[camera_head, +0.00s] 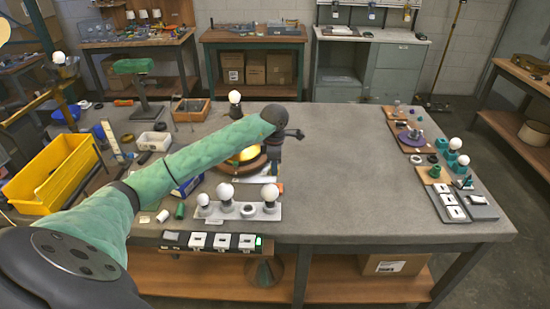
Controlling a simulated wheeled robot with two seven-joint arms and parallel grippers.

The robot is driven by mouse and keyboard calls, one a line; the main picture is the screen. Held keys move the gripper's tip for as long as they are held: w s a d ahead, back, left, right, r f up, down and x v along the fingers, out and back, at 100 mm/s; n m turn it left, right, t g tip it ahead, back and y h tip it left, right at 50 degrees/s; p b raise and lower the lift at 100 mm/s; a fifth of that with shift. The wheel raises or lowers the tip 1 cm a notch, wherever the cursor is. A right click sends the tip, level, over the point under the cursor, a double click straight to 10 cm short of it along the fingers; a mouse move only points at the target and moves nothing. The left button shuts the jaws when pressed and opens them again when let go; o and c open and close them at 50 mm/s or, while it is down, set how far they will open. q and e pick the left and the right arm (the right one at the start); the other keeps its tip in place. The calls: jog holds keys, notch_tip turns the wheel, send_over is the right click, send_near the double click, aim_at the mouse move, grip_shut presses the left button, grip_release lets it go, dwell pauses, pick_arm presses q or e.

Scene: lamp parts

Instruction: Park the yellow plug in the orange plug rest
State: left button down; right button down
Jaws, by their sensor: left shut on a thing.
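My left arm reaches in from the lower left, and its dark wrist bends down over the middle of the table. My left gripper (274,168) points down beside a round lamp base with a glowing yellow top (243,156). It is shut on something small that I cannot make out. A small orange piece (280,187) shows just below the gripper; it may be the orange plug rest, but it is too small to be sure. I cannot pick out the yellow plug. My right gripper is not in view.
A white bulb holder (238,211) with several bulbs stands near the front edge, above a switch strip (210,241). A yellow bin (55,174) is at the left. Trays with bulbs and switches (455,207) line the right. The table's middle right (345,165) is clear.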

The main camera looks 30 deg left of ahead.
pick_arm(q)
jog(key=shift+w+f, duration=0.55)
jog(key=shift+f, duration=0.05)
jog(key=shift+s+f, duration=0.2)
jog(key=shift+f, duration=0.35)
notch_tip(320, 180, down, 2)
jog(key=shift+w+f+b, duration=0.1)
jog(key=shift+w+b, duration=0.05)
jog(key=shift+b, duration=0.35)
jog(key=shift+f, duration=0.5)
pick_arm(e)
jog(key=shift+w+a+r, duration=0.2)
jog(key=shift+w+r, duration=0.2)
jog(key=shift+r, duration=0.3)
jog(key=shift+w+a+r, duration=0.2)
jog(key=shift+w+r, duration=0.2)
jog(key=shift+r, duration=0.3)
pick_arm(q)
jog(key=shift+f, duration=0.1)
jog(key=c, duration=2)
grip_release()
grip_shut()
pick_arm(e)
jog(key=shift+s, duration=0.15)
